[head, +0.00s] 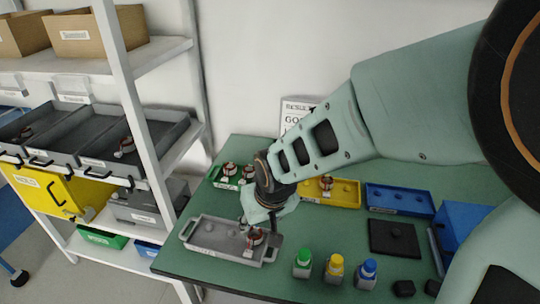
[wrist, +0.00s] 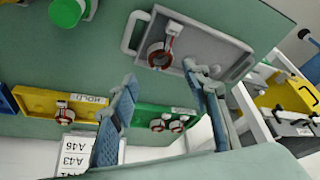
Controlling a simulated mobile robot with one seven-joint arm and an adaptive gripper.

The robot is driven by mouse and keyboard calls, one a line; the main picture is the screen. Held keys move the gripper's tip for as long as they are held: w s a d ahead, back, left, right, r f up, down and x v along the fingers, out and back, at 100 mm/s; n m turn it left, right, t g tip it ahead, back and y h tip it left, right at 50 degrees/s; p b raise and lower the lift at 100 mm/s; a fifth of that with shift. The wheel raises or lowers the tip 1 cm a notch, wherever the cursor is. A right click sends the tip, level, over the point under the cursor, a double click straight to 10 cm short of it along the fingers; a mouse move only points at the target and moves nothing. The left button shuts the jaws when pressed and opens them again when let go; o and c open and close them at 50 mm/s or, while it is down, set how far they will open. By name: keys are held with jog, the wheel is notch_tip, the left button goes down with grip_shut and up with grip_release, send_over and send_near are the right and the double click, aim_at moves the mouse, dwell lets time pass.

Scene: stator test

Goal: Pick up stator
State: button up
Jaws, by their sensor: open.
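A stator (head: 255,238), a copper-red ring with a pale tab, lies in the right part of the grey tray (head: 195,231). In the wrist view the same stator (wrist: 156,55) shows in the grey tray (wrist: 211,42), close to the fingertips. My gripper (head: 261,222) is over the right half of that tray, partly hidden by its own wrist. In the wrist view my gripper (wrist: 159,70) has its fingers spread, with nothing between them. Two more stators (wrist: 166,125) are in the green tray, and another stator (head: 326,183) is in the yellow tray.
The green tray (wrist: 150,110), yellow tray (head: 345,200) and blue tray (head: 400,200) line the back of the green table. Green (head: 303,264), yellow (head: 335,269) and blue (head: 367,274) bottles stand right of the grey tray. A shelf rack (head: 140,110) stands left.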

aim_at(254, 235)
jog(key=b+x, duration=0.1)
jog(key=x, duration=0.3)
jog(key=shift+a+f, duration=0.1)
jog(key=shift+w+b+x, duration=0.2)
jog(key=shift+b+x, duration=0.5)
jog(key=shift+x, duration=2.35)
jog(key=shift+w, duration=0.1)
jog(key=c, duration=1)
